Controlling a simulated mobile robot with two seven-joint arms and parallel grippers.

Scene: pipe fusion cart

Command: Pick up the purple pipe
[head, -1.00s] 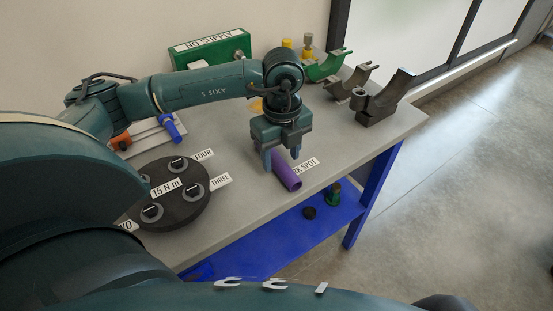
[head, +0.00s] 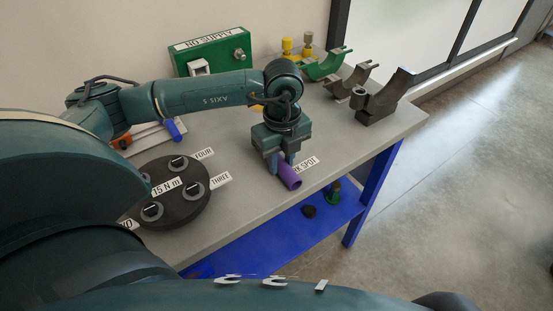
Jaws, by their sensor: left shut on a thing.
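The purple pipe (head: 289,177) is a short tube near the front edge of the grey cart top, beside a white label (head: 305,165). My left gripper (head: 279,166) reaches down from above and is shut on the pipe. The fingers hide the pipe's rear part, and its open end faces the front. I cannot tell whether the pipe touches the cart top. My right gripper is out of view.
A dark round plate (head: 172,218) with labelled knobs sits left on the cart top (head: 235,212). A green box (head: 212,51), a green cradle (head: 325,66) and dark cradles (head: 383,103) stand behind. A blue shelf (head: 280,240) lies below.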

